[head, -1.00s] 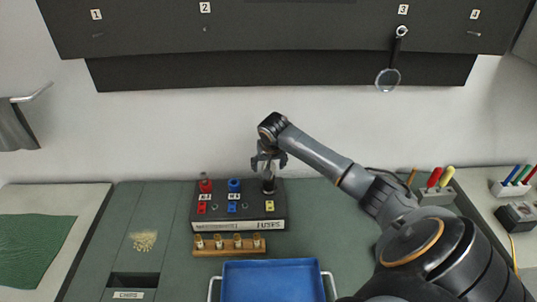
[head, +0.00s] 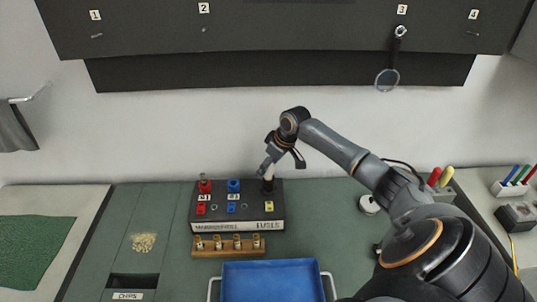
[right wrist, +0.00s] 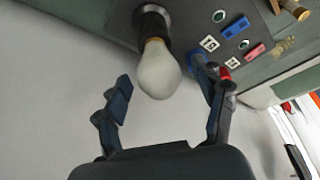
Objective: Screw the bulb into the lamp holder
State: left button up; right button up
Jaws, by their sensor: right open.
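The white bulb (right wrist: 158,72) sits in the black lamp holder (right wrist: 152,24) in the right wrist view. Its glass points toward my gripper, and how deep its base sits is hidden. In the head view, the holder (head: 268,187) is at the back right of the black fuse box (head: 237,226), with the bulb (head: 268,172) showing small and pale above it. My right gripper (head: 283,163) is tilted just above and right of the bulb. Its fingers (right wrist: 165,108) are spread, with a gap around the bulb, and hold nothing. My left gripper is not in view.
Red (head: 205,185) and blue (head: 234,185) posts stand on the box left of the holder. A wooden rack (head: 228,251) with several fuses and a blue tray (head: 268,280) lie in front. A magnifier (head: 388,79) hangs at the back. Green table left of the box is mostly clear.

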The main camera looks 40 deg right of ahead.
jog(key=n+y+b, duration=0.1)
jog(key=n, duration=0.2)
jog(key=shift+f+n+g+b, duration=0.15)
jog(key=shift+n+g+b, duration=0.15)
jog(key=shift+n, duration=0.1)
jog(key=shift+n+y, duration=0.3)
jog(key=shift+n, duration=0.1)
jog(key=shift+c, duration=0.2)
